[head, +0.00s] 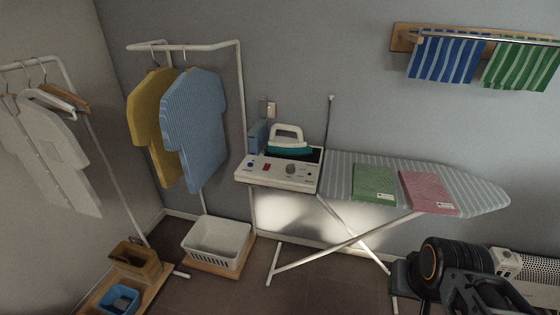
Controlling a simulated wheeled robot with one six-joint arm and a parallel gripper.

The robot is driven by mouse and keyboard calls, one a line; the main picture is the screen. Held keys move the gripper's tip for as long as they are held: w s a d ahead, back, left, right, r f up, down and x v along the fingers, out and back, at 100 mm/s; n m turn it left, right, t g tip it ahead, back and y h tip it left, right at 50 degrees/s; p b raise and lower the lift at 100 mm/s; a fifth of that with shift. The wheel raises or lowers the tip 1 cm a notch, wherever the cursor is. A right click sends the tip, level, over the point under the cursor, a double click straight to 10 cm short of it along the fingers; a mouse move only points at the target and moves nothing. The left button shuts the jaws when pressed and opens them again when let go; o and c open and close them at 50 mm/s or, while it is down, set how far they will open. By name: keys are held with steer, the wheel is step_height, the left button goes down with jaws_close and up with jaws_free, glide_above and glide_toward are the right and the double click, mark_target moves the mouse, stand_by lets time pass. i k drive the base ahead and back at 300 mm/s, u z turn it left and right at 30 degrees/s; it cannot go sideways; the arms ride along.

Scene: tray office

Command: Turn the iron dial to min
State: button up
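The iron dial (290,169) is a small round grey knob on the front panel of the white ironing station (259,180), at the left end of the ironing board. Its pointer and the marks around it are too small to read. A teal and white iron (288,140) rests on top of the station, behind the dial. My arm shows at the bottom right, with dark gripper parts (482,292) at the picture's lower edge, far to the right of the dial and apart from it. I cannot make out whether the fingers are open or shut.
Green (374,182) and pink (427,191) folded cloths lie on the striped ironing board (480,192). A red switch (266,167) sits left of the dial. A garment rack (242,90) and a white basket (216,241) stand to the left.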

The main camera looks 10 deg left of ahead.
mark_target(289, 169)
steer(key=u, duration=0.35)
steer(key=k, duration=0.4)
steer(key=u, duration=1.35)
steer(key=i, duration=1.3)
steer(key=z, duration=0.95)
steer(key=i, duration=0.55)
steer(key=z, duration=0.35)
